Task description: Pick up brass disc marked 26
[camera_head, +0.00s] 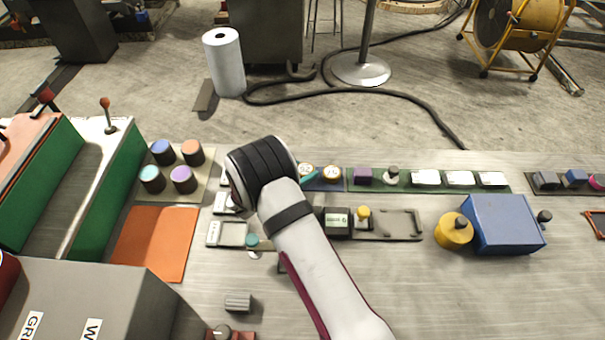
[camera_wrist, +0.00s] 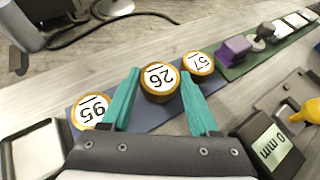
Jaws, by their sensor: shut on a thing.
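The brass disc marked 26 (camera_wrist: 159,84) has a white label and stands between the teal fingers of my gripper (camera_wrist: 160,74) in the wrist view. My gripper is shut on it, one finger on each side. I cannot tell whether the disc is clear of the blue mat (camera_wrist: 150,117) under it. Two similar brass discs lie beside it, one at left (camera_wrist: 91,112) and one at right (camera_wrist: 198,65). In the head view my arm hides most of the gripper; a teal finger (camera_head: 309,178) shows near two discs.
A purple block (camera_head: 363,175) and white blocks stand on a green strip to the right. A dark box (camera_head: 337,222) and a yellow knob stand in front. A blue box (camera_head: 502,222) is farther right. The bench in the front right is clear.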

